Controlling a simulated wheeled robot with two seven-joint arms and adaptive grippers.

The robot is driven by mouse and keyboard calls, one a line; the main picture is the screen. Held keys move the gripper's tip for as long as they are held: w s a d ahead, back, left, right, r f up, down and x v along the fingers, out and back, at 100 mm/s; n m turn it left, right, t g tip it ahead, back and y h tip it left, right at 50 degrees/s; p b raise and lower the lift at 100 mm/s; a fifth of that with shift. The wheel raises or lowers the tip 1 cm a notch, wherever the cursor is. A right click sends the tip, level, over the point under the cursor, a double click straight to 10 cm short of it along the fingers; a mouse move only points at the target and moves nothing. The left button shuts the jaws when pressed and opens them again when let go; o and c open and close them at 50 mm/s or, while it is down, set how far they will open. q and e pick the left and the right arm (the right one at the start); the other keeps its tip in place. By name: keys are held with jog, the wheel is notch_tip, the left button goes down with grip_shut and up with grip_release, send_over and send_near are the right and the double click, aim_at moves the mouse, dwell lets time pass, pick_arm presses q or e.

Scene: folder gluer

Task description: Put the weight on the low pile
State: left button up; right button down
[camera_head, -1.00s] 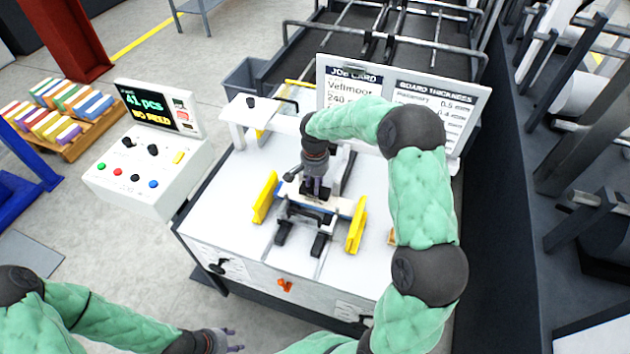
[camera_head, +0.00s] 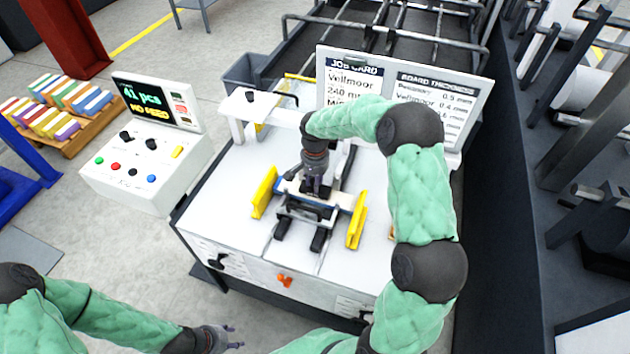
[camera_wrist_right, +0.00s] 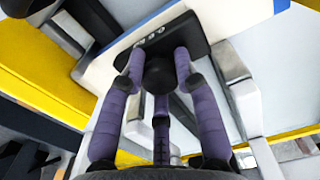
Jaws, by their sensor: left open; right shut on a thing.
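The weight (camera_wrist_right: 198,30) is a black plate with a round black knob. My right gripper (camera_head: 317,190) is shut on the knob, its purple fingers around it in the right wrist view (camera_wrist_right: 160,75). The weight is over the low pile (camera_head: 344,200), a stack of white board with a blue edge between two yellow side guides; the pile also fills the top of the right wrist view (camera_wrist_right: 235,14). Whether the plate touches the pile I cannot tell. My left gripper (camera_head: 228,339) is open and empty, low at the front, away from the machine.
Yellow guides (camera_head: 264,192) and (camera_head: 356,220) flank the pile. A job card board (camera_head: 400,100) stands behind it. A white bracket with a black knob (camera_head: 250,97) is at the back left. A control box (camera_head: 148,160) stands left. The white table top (camera_head: 215,220) is clear at left.

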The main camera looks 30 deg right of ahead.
jog(key=shift+f+b, duration=0.3)
jog(key=shift+f, duration=0.1)
jog(key=c, duration=0.8)
grip_release()
jog(key=shift+c, duration=0.2)
